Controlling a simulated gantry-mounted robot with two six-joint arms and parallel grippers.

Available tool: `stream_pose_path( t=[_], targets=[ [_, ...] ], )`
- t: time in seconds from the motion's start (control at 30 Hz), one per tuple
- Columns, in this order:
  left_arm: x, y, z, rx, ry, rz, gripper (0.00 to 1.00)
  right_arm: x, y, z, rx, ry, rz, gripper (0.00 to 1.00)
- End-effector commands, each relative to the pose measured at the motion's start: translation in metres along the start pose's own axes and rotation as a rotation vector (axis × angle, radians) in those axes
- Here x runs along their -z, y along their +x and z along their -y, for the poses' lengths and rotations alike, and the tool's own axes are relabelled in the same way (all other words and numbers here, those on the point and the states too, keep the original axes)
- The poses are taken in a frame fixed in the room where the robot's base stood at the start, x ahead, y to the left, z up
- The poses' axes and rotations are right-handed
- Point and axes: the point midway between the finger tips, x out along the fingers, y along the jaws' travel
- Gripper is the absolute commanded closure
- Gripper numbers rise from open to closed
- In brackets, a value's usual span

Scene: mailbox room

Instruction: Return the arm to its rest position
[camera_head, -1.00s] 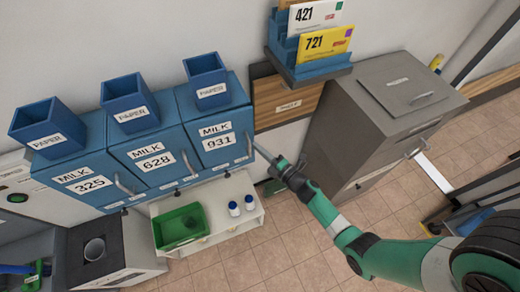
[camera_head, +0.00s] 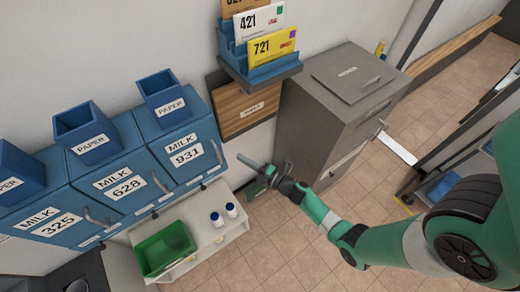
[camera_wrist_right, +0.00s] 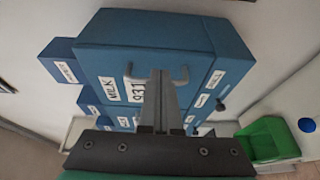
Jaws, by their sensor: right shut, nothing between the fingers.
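My right arm comes in from the right in the head view. Its gripper (camera_head: 243,159) is shut and empty, pointing left in the air just right of the blue milk box 931 (camera_head: 181,133). A small gap separates the fingertips from that box's handle (camera_head: 216,152). In the right wrist view the closed fingers (camera_wrist_right: 160,76) point at the door of box 931 (camera_wrist_right: 110,56), with the handle (camera_wrist_right: 183,76) behind the fingertips. The door looks closed. My left gripper is out of view.
Milk boxes 628 (camera_head: 103,174) and 325 (camera_head: 52,226) adjoin on the left. A white shelf (camera_head: 205,247) with a green bin (camera_head: 146,262) and two bottles stands below. Open floor (camera_head: 262,254) lies below.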

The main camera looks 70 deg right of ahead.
Motion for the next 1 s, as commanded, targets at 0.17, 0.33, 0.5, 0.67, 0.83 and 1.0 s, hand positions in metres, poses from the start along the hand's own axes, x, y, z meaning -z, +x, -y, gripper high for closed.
stream_pose_path(
  t=[0.17, 0.33, 0.5, 0.67, 0.83, 1.0],
  targets=[
    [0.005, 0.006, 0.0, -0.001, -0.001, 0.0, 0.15, -0.044, -0.017, -0.003, -0.003, -0.001, 0.009, 1.0],
    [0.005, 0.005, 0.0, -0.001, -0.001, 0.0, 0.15, -0.064, -0.027, -0.002, -0.002, 0.0, 0.003, 1.0],
    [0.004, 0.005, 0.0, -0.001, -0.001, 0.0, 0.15, -0.069, -0.029, -0.002, -0.002, 0.0, 0.0, 1.0],
    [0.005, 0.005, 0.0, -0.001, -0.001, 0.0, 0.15, -0.068, -0.029, -0.002, -0.002, 0.0, -0.001, 1.0],
    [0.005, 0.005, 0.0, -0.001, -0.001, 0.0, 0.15, -0.066, -0.028, -0.002, -0.002, 0.0, -0.005, 1.0],
    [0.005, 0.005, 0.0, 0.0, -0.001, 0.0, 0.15, -0.027, 0.006, -0.026, -0.045, -0.034, -0.125, 1.0]
  ],
)
